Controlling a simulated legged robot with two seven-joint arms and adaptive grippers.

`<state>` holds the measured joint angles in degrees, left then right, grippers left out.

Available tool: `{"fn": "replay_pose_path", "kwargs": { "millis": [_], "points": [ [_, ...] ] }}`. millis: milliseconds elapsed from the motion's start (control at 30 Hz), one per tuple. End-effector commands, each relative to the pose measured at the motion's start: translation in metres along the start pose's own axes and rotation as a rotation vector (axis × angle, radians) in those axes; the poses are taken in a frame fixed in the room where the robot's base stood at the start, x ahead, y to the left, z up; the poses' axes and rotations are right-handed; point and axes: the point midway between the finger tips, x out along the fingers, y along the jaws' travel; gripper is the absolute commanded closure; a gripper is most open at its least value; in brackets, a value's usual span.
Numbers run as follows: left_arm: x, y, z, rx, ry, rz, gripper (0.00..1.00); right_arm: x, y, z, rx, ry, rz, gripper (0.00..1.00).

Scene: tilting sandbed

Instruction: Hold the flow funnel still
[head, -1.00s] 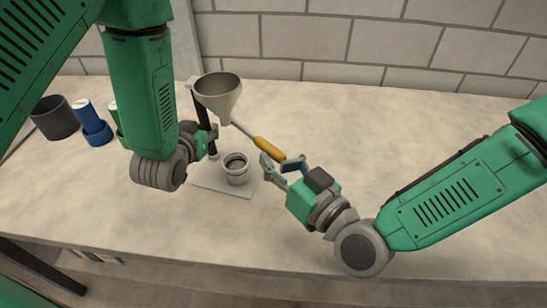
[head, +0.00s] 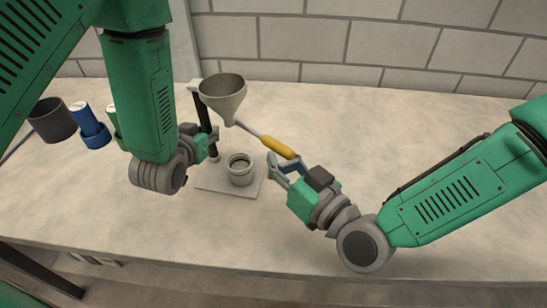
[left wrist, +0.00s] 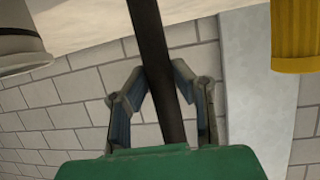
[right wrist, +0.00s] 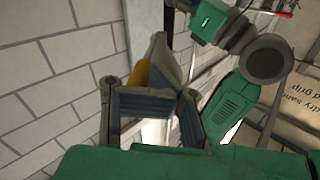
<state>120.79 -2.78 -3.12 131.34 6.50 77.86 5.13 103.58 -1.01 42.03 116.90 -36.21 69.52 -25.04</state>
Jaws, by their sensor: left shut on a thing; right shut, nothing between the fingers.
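The grey flow funnel (head: 222,97) sits at the top of a dark upright post (head: 205,115) on a pale base plate (head: 212,183). A grey rod with a yellow handle (head: 277,147) slopes down to the right from near its spout. A pale cup (head: 241,170) stands on the plate below. My left gripper (head: 211,141) is shut on the post, which also shows between its fingers in the left wrist view (left wrist: 158,75). My right gripper (head: 283,162) is shut and empty, just below the yellow handle. Whether they touch is unclear.
A dark grey pot (head: 53,119) and a blue container (head: 93,125) stand at the left, with a green item partly hidden by my left arm. The brick wall (head: 400,40) is behind the table. The right of the table (head: 430,130) is clear.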

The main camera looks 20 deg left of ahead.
Motion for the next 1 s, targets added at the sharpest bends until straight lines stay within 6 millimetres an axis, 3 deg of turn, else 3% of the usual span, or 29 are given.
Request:
{"fn": "replay_pose_path", "kwargs": {
  "millis": [33, 600, 700, 733, 1000],
  "points": [
    [-0.0018, 0.0117, 0.0032, -0.001, -0.009, 0.030, 1.00, 0.0022, -0.0028, -0.0007, 0.000, 0.001, -0.007, 1.00],
    [-0.0012, 0.0091, 0.0053, -0.002, -0.015, 0.023, 1.00, 0.0007, -0.0009, -0.0015, 0.000, 0.004, -0.004, 1.00],
    [-0.0011, 0.0080, 0.0058, -0.002, -0.017, 0.020, 1.00, 0.0007, -0.0005, -0.0014, -0.001, 0.004, -0.003, 0.66],
    [-0.0011, 0.0076, 0.0059, -0.002, -0.017, 0.020, 1.00, 0.0007, -0.0004, -0.0014, -0.001, 0.004, -0.003, 0.62],
    [-0.0012, 0.0058, 0.0067, -0.002, -0.019, 0.016, 1.00, -0.0012, -0.0032, -0.0018, -0.004, 0.005, -0.003, 0.62]
  ]
}}
